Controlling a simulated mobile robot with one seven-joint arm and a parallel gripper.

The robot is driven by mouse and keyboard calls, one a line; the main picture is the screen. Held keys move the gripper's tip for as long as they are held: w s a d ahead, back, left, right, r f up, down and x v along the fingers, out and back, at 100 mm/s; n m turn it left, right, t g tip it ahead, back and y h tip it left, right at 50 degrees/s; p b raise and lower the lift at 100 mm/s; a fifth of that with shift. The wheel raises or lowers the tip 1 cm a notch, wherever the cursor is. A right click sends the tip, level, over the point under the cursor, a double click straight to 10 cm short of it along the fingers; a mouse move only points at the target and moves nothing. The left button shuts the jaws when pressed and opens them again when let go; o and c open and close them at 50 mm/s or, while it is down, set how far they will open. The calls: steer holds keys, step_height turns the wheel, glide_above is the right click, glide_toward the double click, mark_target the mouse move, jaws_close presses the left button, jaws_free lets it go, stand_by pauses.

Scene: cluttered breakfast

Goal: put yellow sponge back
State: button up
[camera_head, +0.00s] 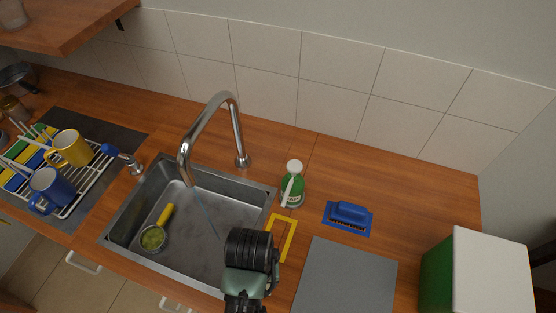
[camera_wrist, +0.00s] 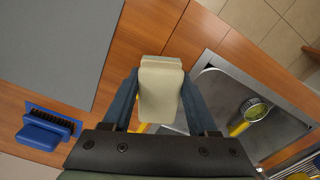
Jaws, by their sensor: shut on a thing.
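In the wrist view, my gripper (camera_wrist: 160,100) is shut on a pale yellow, cream-looking block, the sponge (camera_wrist: 161,88), with one finger on each side. In the head view, my gripper (camera_head: 248,252) is over the right front edge of the sink, and the sponge is hidden behind it. A yellow rectangular outline (camera_head: 290,241) is marked on the counter just right of the sink, partly covered by my gripper. The sponge is held above the counter; the exact height is hard to tell.
The sink (camera_head: 190,258) holds a round yellow-handled brush (camera_head: 153,237). A green bottle (camera_head: 292,190) stands behind the outline. A blue brush (camera_head: 349,213) sits on a blue mark to the right. A grey board (camera_head: 345,280) and a green-and-white box (camera_head: 480,270) are at front right.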

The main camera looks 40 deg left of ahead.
steer(key=p, duration=0.1)
glide_above(278, 243)
steer(key=shift+w+a, duration=0.1)
steer(key=shift+w, duration=0.05)
steer(key=shift+f+p, duration=0.4)
steer(key=shift+f, duration=1.35)
steer(key=shift+f, duration=0.1)
steer(key=o, duration=1.3)
step_height(278, 243, up, 12)
